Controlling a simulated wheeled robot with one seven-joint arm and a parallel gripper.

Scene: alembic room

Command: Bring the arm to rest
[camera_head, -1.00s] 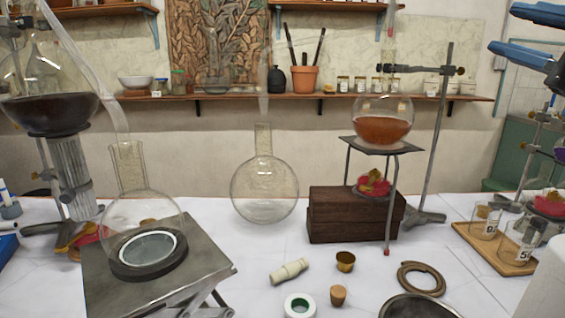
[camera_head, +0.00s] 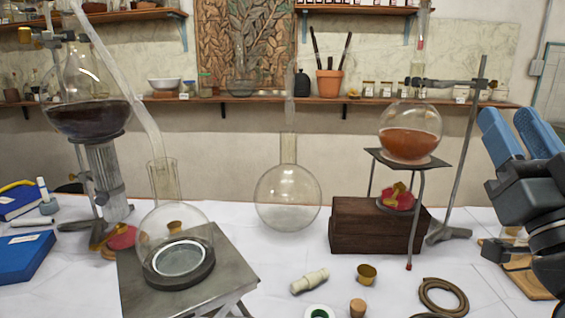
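My gripper (camera_head: 518,135) is at the right edge of the head view, with two blue fingers pointing up and to the left. A narrow gap shows between the fingers and nothing is seen between them. It is in front of the right end of the table and hides part of a wooden tray (camera_head: 530,282) there. From this angle the gripper looks apart from the glassware. My dark wrist runs down to the right, and the rest of the arm is out of view.
A flask of orange liquid (camera_head: 410,133) sits on a tripod beside a metal stand (camera_head: 467,150), left of my gripper. An empty round flask (camera_head: 287,197) stands mid-table. A flask with a tube (camera_head: 175,240) rests on a metal jack (camera_head: 135,285).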

